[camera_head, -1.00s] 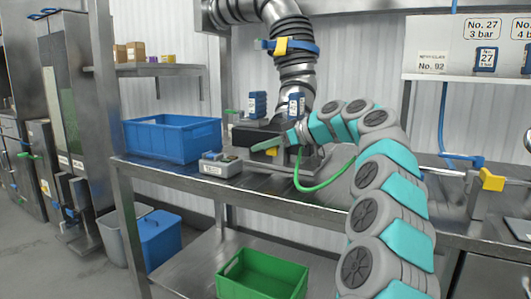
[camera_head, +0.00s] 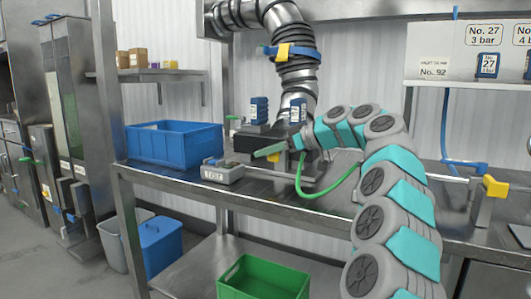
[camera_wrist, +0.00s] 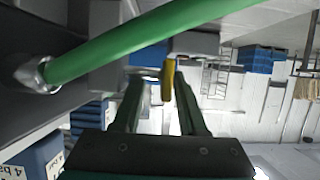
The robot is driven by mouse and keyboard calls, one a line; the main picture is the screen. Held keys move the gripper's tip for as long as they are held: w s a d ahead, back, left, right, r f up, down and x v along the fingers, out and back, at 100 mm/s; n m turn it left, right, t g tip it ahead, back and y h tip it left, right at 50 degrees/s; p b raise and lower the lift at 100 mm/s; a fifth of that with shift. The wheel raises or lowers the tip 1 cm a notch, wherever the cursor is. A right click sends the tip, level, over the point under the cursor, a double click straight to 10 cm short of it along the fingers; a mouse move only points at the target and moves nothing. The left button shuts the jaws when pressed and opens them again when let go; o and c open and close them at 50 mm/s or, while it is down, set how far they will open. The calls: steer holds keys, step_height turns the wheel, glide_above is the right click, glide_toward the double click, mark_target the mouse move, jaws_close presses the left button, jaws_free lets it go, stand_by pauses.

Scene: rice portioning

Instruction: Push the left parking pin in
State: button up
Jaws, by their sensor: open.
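A small yellow piece, which may be the left parking pin (camera_wrist: 168,80), shows between my fingers in the wrist view. It hangs below a grey block and looks close to the fingertips; I cannot tell whether they touch it. My gripper (camera_wrist: 158,88) is open, with one green finger on each side of the yellow piece. In the head view my gripper (camera_head: 266,151) is at the dark fixture on the steel bench, and its fingers and wrist hide much of that spot.
A green hose (camera_head: 322,193) loops beside my wrist and crosses close in the wrist view. A blue bin (camera_head: 175,142) and a small grey box (camera_head: 222,174) stand left on the bench (camera_head: 280,200). A thick dark duct (camera_head: 297,75) rises behind. A green crate (camera_head: 262,278) is below.

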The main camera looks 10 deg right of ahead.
steer(key=v, duration=0.7)
